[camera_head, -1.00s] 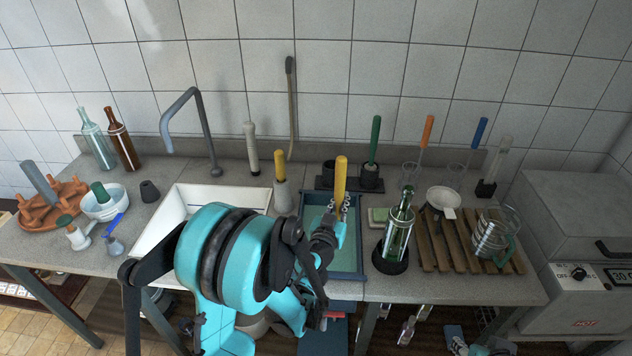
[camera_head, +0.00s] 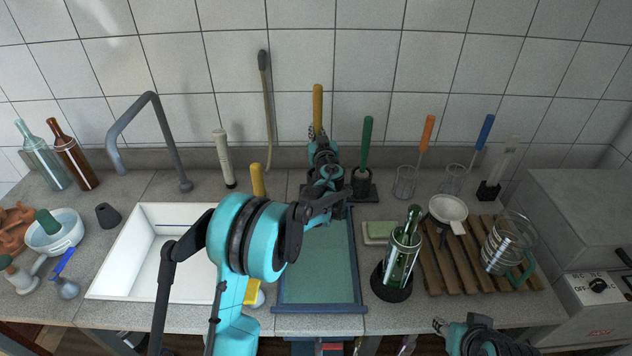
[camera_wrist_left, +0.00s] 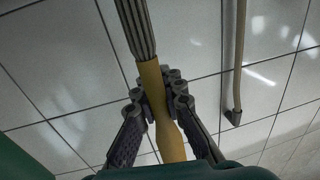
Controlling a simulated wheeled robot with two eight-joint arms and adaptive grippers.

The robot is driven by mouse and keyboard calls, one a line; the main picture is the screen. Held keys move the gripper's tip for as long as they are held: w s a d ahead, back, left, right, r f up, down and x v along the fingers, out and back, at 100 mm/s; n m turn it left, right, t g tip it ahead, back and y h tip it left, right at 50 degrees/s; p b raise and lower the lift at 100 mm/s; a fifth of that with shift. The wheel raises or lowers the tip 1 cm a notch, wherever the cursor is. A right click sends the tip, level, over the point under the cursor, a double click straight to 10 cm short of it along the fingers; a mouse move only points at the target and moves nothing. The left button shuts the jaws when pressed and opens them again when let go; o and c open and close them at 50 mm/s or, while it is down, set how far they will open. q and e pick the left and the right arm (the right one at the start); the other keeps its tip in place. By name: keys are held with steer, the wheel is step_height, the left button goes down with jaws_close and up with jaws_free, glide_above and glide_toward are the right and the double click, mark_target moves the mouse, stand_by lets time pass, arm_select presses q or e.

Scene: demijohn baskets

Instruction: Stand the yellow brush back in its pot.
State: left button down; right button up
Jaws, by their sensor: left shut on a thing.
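The yellow brush (camera_head: 318,104) is upright at the back of the counter, its yellow handle pointing up. My left gripper (camera_head: 320,138) is shut on it. The left wrist view shows the fingers (camera_wrist_left: 160,95) closed around the yellow handle (camera_wrist_left: 154,80), with grey ribbed bristles (camera_wrist_left: 134,25) on the end beyond them. In the head view my gripper and wrist hide the bristles and the left part of the black pot stand (camera_head: 368,196). I cannot tell whether the bristles are inside a pot. My right gripper (camera_head: 441,326) is low at the right, its jaws unclear.
A green-handled brush (camera_head: 366,145) stands in the pot just right of my left gripper. Another yellow handle (camera_head: 257,180) stands to its left. The blue-rimmed tray (camera_head: 318,308) lies in front, with a green bottle (camera_head: 402,255) at right. A long-handled tool (camera_head: 266,100) leans on the wall.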

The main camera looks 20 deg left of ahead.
arm_select(q)
step_height(320, 180, down, 10)
steer(key=b, duration=0.3)
steer(key=shift+s+r, duration=0.15)
steer(key=shift+r, duration=0.05)
steer(key=shift+d, duration=0.1)
steer(key=shift+f, duration=0.1)
steer(key=c, duration=1.6)
jaws_free()
